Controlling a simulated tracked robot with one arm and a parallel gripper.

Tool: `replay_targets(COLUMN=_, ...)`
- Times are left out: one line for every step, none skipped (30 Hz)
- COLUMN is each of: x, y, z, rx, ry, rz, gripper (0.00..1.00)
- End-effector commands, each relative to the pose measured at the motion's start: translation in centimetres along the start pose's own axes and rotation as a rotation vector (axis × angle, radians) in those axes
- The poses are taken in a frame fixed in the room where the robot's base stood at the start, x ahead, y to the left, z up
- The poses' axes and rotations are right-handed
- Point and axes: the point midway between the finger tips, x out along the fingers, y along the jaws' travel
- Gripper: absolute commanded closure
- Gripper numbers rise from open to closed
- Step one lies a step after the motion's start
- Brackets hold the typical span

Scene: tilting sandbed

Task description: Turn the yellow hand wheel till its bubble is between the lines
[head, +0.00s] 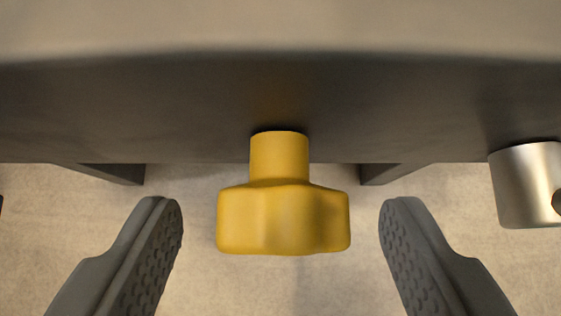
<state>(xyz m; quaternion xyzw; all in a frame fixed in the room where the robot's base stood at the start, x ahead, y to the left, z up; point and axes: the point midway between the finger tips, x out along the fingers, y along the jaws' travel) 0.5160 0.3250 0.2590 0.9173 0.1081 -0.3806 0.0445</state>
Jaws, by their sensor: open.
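The yellow hand wheel (283,220) is in the middle of the head view, a lobed knob on a short yellow neck that comes out of the dark front face of the sandbed (190,110). My gripper (281,225) is open. One dark grey textured finger is to the left of the wheel and one to the right, with a clear gap on both sides, so neither touches it. The bubble and its lines are not in view.
A silver metal cylinder (522,186) sticks out at the right, beyond my right finger. Two dark supports show under the sandbed's edge, left (118,173) and right (385,173). The pale surface below is clear.

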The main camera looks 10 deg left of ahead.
Motion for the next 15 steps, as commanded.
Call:
replay_targets(x=0.54, y=0.05, z=0.09, rx=0.002, ry=0.0, rz=0.001, gripper=0.39)
replay_targets(x=0.7, y=0.05, z=0.09, rx=0.001, ry=0.0, rz=0.001, gripper=0.39)
replay_targets(x=0.87, y=0.05, z=0.08, rx=0.0, ry=0.0, rz=0.0, gripper=0.39)
replay_targets(x=0.96, y=0.04, z=0.07, rx=-0.001, ry=0.0, rz=0.0, gripper=0.39)
replay_targets(x=1.03, y=0.04, z=0.06, rx=-0.002, ry=0.0, rz=0.0, gripper=0.39)
replay_targets(x=1.08, y=0.03, z=0.05, rx=-0.002, ry=0.0, rz=0.0, gripper=0.39)
replay_targets(x=1.1, y=0.03, z=0.05, rx=-0.002, ry=0.0, rz=0.0, gripper=0.39)
replay_targets(x=1.11, y=0.02, z=0.04, rx=-0.002, ry=0.0, rz=0.0, gripper=0.39)
replay_targets(x=1.1, y=0.01, z=0.03, rx=-0.002, ry=0.0, rz=0.0, gripper=0.39)
replay_targets(x=1.1, y=0.01, z=0.02, rx=-0.002, ry=0.0, rz=0.0, gripper=0.39)
replay_targets(x=1.09, y=0.0, z=0.02, rx=-0.002, ry=0.0, rz=0.0, gripper=0.39)
replay_targets(x=1.08, y=-0.01, z=0.02, rx=-0.002, ry=0.0, rz=0.0, gripper=0.39)
replay_targets(x=1.08, y=-0.01, z=0.02, rx=-0.002, ry=0.0, rz=-0.001, gripper=0.39)
replay_targets(x=1.08, y=-0.02, z=0.02, rx=-0.002, ry=0.0, rz=-0.001, gripper=0.42)
replay_targets(x=1.08, y=-0.03, z=0.02, rx=-0.002, ry=0.0, rz=-0.001, gripper=0.53)
